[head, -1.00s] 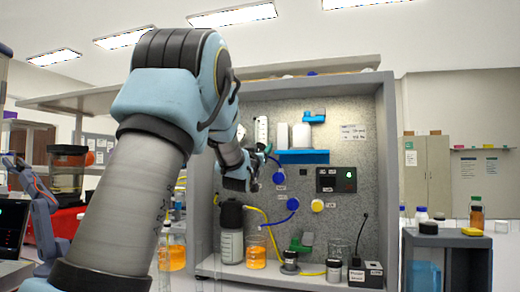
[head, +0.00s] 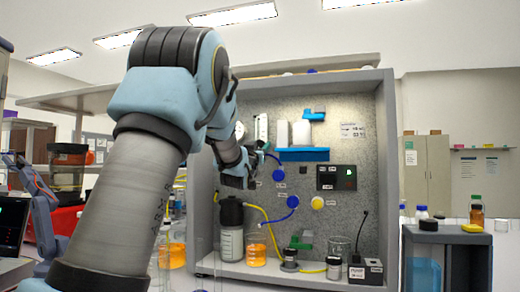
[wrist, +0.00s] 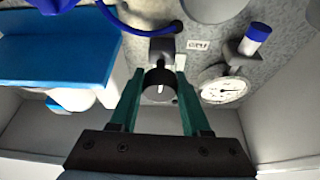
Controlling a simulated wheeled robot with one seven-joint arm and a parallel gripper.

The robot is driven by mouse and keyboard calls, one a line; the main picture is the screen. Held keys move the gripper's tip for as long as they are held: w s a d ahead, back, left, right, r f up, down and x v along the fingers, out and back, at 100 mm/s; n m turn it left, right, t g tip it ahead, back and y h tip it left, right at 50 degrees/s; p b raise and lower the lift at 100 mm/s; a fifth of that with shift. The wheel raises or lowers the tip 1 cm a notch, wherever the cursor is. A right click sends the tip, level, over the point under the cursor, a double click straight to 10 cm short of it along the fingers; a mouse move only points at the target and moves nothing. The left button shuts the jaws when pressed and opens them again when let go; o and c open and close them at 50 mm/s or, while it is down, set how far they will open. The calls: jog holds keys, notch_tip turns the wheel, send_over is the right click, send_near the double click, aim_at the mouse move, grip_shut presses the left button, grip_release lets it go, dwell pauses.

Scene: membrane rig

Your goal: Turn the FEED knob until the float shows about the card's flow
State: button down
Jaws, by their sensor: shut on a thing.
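A dark round knob (wrist: 159,88) with a white pointer line sits on a grey stem in the wrist view. My gripper (wrist: 160,100) has its two green fingers on either side of this knob and is shut on it. A small label (wrist: 197,45) is beside it, too blurred to read surely. In the head view my gripper (head: 240,178) is at the left part of the grey panel, and my arm hides the knob. The white card (head: 353,130) is at the panel's upper right, its text unreadable. A pale upright flow tube (head: 262,127) shows beside my arm; its float cannot be made out.
A round gauge (wrist: 223,85) and a blue-capped fitting (wrist: 255,40) are close right of the fingers. A blue shelf (wrist: 60,45) is at left. Bottles, beakers and a yellow hose (head: 262,222) stand below on the panel's base.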

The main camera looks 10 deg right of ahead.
jog(key=m+h+b, duration=0.1)
jog(key=m+b, duration=0.1)
jog(key=m, duration=0.1)
jog(key=shift+f+g, duration=0.2)
jog(key=shift+g, duration=0.2)
jog(key=m+g+h+b, duration=0.1)
jog(key=m, duration=0.1)
jog(key=m+g+h+b, duration=0.1)
jog(key=m, duration=0.2)
jog(key=shift+r+b, duration=0.1)
jog(key=shift+b, duration=0.2)
jog(key=m+g, duration=0.1)
jog(key=m, duration=0.2)
jog(key=m+g, duration=0.1)
jog(key=m, duration=0.2)
jog(key=shift+r+g+h, duration=0.15)
jog(key=shift+g+h, duration=0.15)
jog(key=shift+h, duration=0.1)
jog(key=shift+m+g+p, duration=0.5)
jog(key=shift+m+g, duration=0.2)
jog(key=shift+m, duration=1)
jog(key=shift+c, duration=2)
grip_release()
jog(key=shift+a, duration=0.1)
